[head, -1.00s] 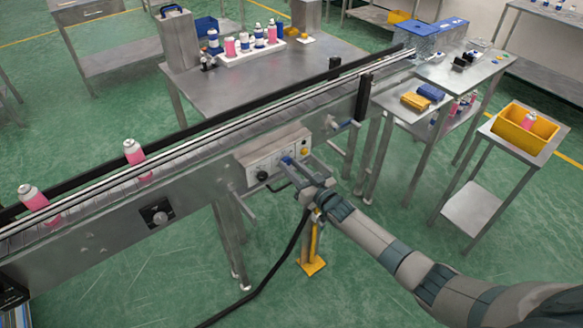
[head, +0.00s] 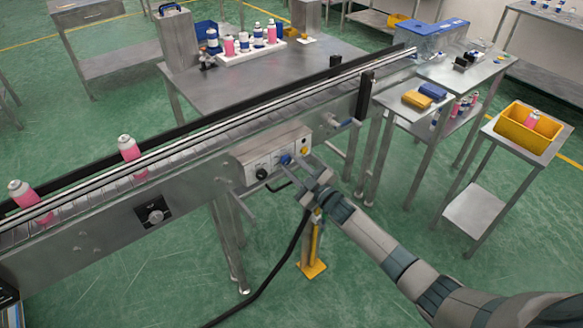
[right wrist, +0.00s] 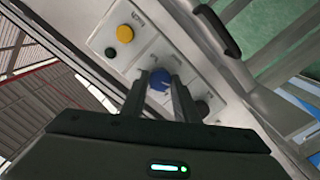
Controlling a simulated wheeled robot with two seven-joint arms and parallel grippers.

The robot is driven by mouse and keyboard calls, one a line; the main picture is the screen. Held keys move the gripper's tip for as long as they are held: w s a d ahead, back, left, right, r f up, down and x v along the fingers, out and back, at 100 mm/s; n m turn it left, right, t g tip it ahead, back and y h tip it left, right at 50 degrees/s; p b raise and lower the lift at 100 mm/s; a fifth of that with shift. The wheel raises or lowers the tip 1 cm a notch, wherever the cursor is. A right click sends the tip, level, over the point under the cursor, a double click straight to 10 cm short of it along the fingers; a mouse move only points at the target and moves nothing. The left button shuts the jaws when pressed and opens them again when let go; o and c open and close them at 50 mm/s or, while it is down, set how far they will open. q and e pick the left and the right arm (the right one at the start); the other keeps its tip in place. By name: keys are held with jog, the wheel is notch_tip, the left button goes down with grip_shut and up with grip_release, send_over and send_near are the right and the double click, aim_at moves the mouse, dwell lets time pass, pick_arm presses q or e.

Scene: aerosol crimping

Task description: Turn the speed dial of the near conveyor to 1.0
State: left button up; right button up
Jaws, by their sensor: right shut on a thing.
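The near conveyor (head: 110,232) runs diagonally across the head view. A control box (head: 246,150) is fixed to its side. A blue dial (head: 284,159) sits on the box's face, and it also shows in the right wrist view (right wrist: 160,80). My right gripper (head: 288,164) reaches the box from the lower right. In the right wrist view its fingertips (right wrist: 160,82) are shut on the blue dial, one on each side. The dial's scale and pointer setting are too small to read. My left gripper is in no view.
A black knob (head: 261,173) and a yellow button (head: 304,150) are close beside the blue dial. Pink cans (head: 129,148) stand on the conveyor. A bar handle sticks out below the box. A black cable hangs to the floor.

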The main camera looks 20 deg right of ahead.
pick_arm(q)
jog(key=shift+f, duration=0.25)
pick_arm(e)
jog(key=shift+n, duration=0.6)
jog(key=o, duration=1.1)
jog(key=shift+c, duration=0.2)
jog(key=shift+s, duration=0.1)
pick_arm(q)
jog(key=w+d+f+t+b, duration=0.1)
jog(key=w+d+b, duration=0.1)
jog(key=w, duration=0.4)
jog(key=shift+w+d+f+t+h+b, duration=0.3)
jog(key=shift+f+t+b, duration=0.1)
jog(key=shift+b, duration=0.5)
pick_arm(e)
jog(key=v, duration=1.7)
